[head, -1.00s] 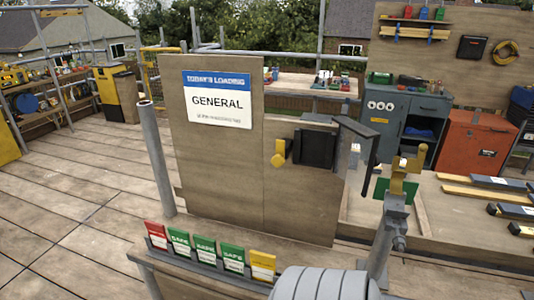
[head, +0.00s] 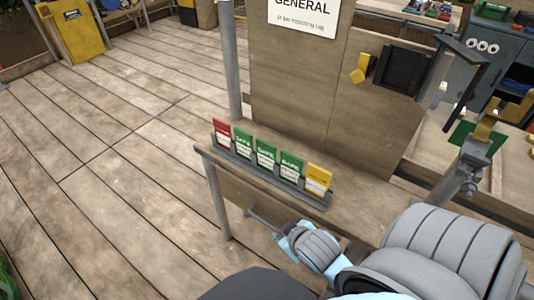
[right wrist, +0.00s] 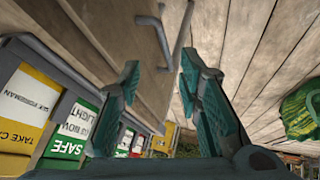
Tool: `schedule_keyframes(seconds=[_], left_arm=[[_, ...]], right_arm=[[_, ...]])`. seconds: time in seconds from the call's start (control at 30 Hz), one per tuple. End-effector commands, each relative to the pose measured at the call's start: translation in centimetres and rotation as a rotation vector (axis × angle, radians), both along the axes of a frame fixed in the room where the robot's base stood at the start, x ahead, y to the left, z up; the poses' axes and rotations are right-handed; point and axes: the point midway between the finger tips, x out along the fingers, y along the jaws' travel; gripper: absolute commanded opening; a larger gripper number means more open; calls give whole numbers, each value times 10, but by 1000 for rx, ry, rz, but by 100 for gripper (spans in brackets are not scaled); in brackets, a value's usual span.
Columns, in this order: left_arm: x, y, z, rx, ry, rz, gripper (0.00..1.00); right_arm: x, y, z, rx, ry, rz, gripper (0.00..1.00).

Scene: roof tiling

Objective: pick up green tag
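Three green tags (head: 266,152) stand side by side in a narrow grey rack (head: 240,159) on a wooden bench. A red tag (head: 222,132) is at their left and a yellow tag (head: 318,179) at their right. My right gripper (head: 281,236) is low in front of the rack, partly hidden by its own wrist. In the right wrist view its teal fingers (right wrist: 160,95) are spread, with nothing between them. There the near green tag (right wrist: 70,135) and yellow tag (right wrist: 27,98) appear inverted, left of the fingers. My left gripper is not in view.
A wooden board (head: 297,75) with a sign stands behind the rack. A post (head: 236,70) rises at its left and a clamp on a pole (head: 476,160) stands at right. A green bag (right wrist: 302,108) lies on the planks.

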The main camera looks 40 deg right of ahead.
Motion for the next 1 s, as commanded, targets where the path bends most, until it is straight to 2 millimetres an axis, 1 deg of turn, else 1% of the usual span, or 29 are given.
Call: schedule_keyframes(seconds=[0.03,0.07,0.1,0.17,0.2,0.23,0.27,0.3,0.33,0.37,0.4,0.43,0.47,0.5,0.53,0.57,0.6,0.63,0.67,0.7,0.73,0.8,0.83,0.9,0.97,1.0], left_arm=[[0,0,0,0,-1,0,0],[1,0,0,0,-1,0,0],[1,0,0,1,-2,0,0],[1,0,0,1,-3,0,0],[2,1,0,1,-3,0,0],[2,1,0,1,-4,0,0],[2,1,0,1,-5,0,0],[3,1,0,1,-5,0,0],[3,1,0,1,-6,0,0],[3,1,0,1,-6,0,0],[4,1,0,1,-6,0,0],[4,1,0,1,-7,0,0],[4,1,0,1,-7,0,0],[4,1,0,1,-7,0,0],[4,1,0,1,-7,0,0],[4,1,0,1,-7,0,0],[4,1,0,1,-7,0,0],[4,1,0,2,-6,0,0],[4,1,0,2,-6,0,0],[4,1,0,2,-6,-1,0],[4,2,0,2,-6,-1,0],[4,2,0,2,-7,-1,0],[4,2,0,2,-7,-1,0],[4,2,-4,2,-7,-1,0],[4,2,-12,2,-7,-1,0],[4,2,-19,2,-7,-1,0]], right_arm=[[28,-12,29,-67,-119,18,32],[45,-19,48,-115,-202,32,32],[69,-28,76,-185,-317,54,32],[103,-37,124,-299,-498,101,32],[123,-39,160,-388,-627,144,32],[138,-38,189,-462,-727,184,32],[150,-35,220,-544,-834,233,32],[164,-24,265,-670,-985,318,32],[170,-10,299,-782,-1102,401,32],[174,8,330,-901,-1216,500,32],[173,39,362,-1076,-1354,663,32],[170,64,377,-1217,-1437,815,32],[167,90,382,-1365,-1494,995,32],[164,116,372,-1565,-1513,1271,32],[165,126,354,-1700,-1471,1500,32],[168,124,331,-1810,-1379,1733,32],[174,105,301,-1904,-1191,2027,32],[178,82,282,-1932,-1015,2223,32],[181,53,267,1882,806,-2332,32],[180,14,255,1778,547,-2420,32],[176,-14,250,1705,382,-2478,32],[165,-66,248,1568,99,-2586,32],[159,-81,249,1523,19,-2620,32],[152,-101,245,1455,-93,-2670,32],[152,-106,235,1430,-125,-2685,32],[154,-106,225,1426,-128,-2688,32]])
